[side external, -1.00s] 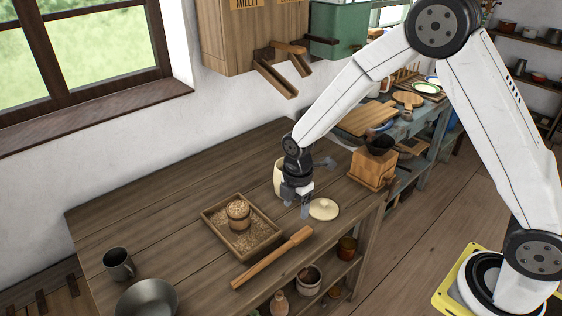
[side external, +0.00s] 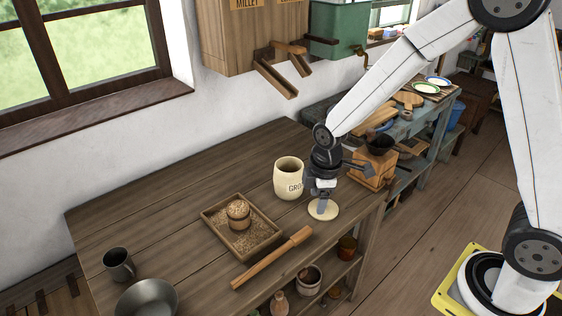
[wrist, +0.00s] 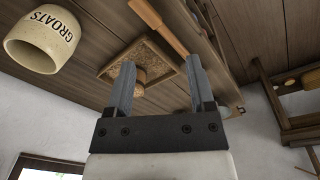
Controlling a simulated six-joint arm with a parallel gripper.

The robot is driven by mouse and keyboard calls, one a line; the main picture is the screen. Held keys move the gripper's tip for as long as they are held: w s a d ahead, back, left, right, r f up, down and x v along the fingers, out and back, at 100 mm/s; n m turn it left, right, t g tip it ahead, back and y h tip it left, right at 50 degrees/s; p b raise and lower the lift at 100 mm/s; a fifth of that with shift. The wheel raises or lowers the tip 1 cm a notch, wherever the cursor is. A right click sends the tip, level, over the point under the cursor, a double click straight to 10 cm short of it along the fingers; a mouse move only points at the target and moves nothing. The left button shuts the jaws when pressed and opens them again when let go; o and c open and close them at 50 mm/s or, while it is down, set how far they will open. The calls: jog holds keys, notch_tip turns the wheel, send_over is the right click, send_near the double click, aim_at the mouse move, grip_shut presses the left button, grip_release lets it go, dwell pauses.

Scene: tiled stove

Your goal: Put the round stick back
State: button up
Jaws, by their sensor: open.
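The round wooden stick (side external: 273,258) lies on the table near its front edge, beside the grain tray. It also shows at the top of the wrist view (wrist: 158,22). My gripper (side external: 322,205) is open and hangs over the pale round lid (side external: 330,209), to the right of the stick and apart from it. In the wrist view my gripper's two fingers (wrist: 160,85) are spread, with nothing held between them. The fingers partly cover the lid in the side view, so I cannot tell whether they touch it.
A cream GROATS jar (side external: 288,180) stands open left of my gripper. A wooden tray (side external: 212,234) of grain holds a small wooden measure (side external: 238,215). A grinder (side external: 373,167) stands at the right end. A mug (side external: 119,264) and metal bowl (side external: 146,298) are at the left. The table's back left is clear.

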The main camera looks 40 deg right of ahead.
jog(key=s+d+r+m+t, duration=0.1)
jog(key=s+d+r+m, duration=0.2)
jog(key=s+m, duration=0.7)
jog(key=shift+r+m+t, duration=0.3)
jog(key=shift+r+m, duration=0.15)
jog(key=shift+m, duration=0.25)
